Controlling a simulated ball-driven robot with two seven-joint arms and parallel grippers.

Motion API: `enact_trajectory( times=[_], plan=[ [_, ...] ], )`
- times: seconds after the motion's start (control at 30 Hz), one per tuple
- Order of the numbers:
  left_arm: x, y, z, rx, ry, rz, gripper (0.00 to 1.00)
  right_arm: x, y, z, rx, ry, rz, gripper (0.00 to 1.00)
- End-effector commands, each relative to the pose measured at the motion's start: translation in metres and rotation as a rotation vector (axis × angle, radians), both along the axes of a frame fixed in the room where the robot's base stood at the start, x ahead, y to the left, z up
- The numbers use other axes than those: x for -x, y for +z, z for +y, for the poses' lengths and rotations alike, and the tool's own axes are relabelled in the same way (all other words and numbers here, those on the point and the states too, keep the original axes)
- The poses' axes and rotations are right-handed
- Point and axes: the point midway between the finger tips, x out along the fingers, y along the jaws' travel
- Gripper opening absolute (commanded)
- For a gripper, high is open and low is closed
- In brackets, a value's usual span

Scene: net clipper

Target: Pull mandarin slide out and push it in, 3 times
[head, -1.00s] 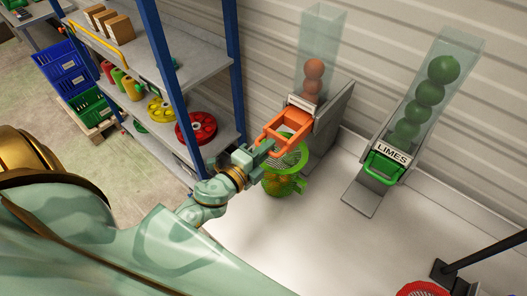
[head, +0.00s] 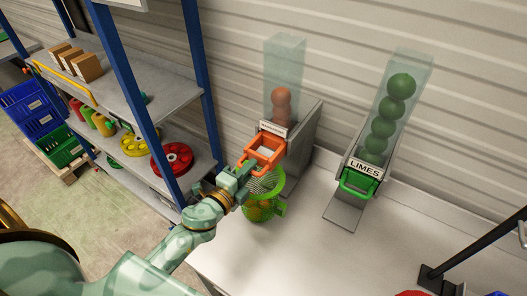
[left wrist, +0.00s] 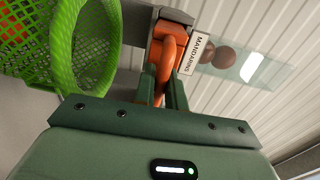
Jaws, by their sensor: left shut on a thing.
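The orange mandarin slide (head: 266,148) sticks partway out of the front of the mandarin dispenser (head: 301,128), under its label. The wrist view shows its orange handle (left wrist: 167,65) between my left fingers, beneath the MANDARINS label (left wrist: 197,54). My left gripper (head: 243,172) is shut on this handle. Orange mandarins (head: 282,104) are stacked in the clear tube (head: 284,60) above the slide. A green net basket (head: 279,184) hangs below the slide, with orange-yellow fruit visible inside. My right gripper is not in view.
A lime dispenser with a green handle (head: 357,184) stands to the right on the white table (head: 300,250). A blue-posted shelf (head: 130,77) with reels and boxes is close on the left. A black arm-like stand (head: 470,247) is at the lower right.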

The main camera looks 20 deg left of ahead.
Motion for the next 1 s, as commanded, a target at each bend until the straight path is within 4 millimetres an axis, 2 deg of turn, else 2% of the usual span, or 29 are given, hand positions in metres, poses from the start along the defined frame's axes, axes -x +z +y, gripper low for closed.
enact_trajectory(
  times=[0.1,1.0],
  plan=[
    [-0.007,-0.006,-0.002,0.000,-0.001,0.011,0.00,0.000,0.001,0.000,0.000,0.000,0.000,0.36],
    [-0.069,-0.006,-0.011,0.000,-0.001,0.011,0.00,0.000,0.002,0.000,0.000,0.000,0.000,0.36]
  ],
)
